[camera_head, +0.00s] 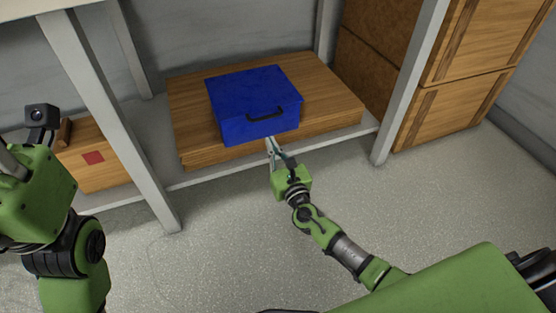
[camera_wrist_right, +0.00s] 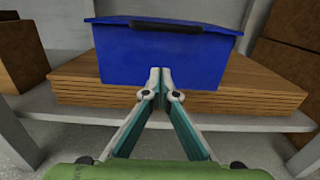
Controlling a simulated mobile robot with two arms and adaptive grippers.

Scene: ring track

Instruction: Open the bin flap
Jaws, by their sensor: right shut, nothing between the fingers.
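The blue bin (camera_head: 225,115) sits on a stack of wooden boards on the shelf. Its blue lid flap (camera_head: 245,88) is down, with a black handle (camera_head: 265,115) at its front edge. In the right wrist view the bin (camera_wrist_right: 120,60) fills the top middle, and the handle (camera_wrist_right: 166,26) runs along the flap's front edge. My right gripper (camera_head: 270,144) is shut and empty, just in front of the bin's front face and below the handle. In the right wrist view its fingertips (camera_wrist_right: 160,72) meet before the front wall; contact cannot be told.
The wooden boards (camera_head: 335,95) lie on a grey shelf with metal posts (camera_head: 410,80) at either side. A wooden box with a red square (camera_head: 92,158) is at the left. Wooden crates (camera_head: 470,45) stand at the right. The floor in front is clear.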

